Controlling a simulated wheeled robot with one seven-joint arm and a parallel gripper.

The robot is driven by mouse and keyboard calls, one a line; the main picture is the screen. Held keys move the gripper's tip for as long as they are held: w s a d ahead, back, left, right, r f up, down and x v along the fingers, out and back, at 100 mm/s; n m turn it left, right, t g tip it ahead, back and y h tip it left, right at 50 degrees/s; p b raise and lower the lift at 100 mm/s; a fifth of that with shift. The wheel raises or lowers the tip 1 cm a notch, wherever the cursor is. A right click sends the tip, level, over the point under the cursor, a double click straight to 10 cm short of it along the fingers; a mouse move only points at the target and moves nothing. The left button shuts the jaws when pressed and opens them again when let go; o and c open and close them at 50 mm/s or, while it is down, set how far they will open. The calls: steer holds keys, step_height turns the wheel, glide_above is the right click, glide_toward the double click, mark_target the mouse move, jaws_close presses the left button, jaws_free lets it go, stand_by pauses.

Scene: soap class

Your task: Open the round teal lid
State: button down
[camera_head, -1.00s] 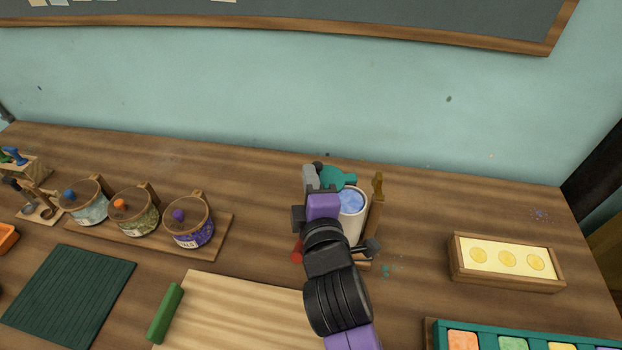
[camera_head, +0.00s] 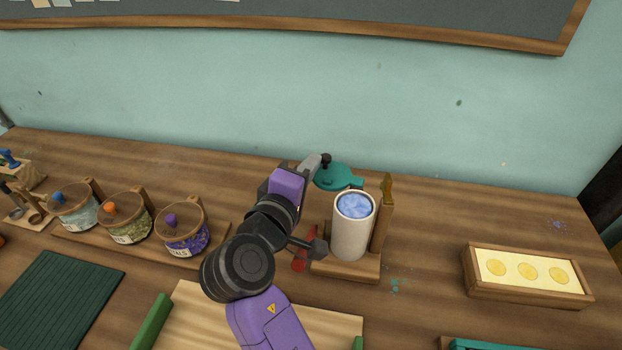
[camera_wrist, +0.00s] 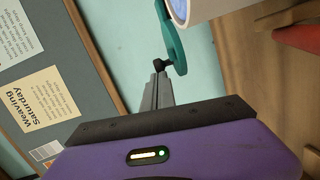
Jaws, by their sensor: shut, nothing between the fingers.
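The round teal lid (camera_head: 334,178) is behind the white cylindrical pot (camera_head: 350,238), swung clear of its mouth. Blue contents (camera_head: 354,205) show in the uncovered top. The lid has a dark knob (camera_head: 326,159) at its far left side. In the wrist view the lid (camera_wrist: 174,42) is seen nearly edge-on beside the pot's rim, with the knob (camera_wrist: 160,64) pointing toward my fingers. My gripper (camera_head: 316,163) is shut and empty, with its tips right by the knob; whether they touch it I cannot tell. The wrist view shows the closed fingers (camera_wrist: 158,80).
The pot stands on a wooden base with an upright post (camera_head: 384,215) at its right. A red object (camera_head: 304,250) lies left of the pot, close to my arm. Lidded jars (camera_head: 183,230) stand left; a wooden tray (camera_head: 528,289) sits right. The table behind the jars is clear.

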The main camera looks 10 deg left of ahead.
steer(key=shift+w+m+g+h, duration=0.3)
steer(key=shift+w+m+h, duration=0.3)
steer(key=shift+w+h, duration=0.3)
steer(key=shift+w, duration=0.2)
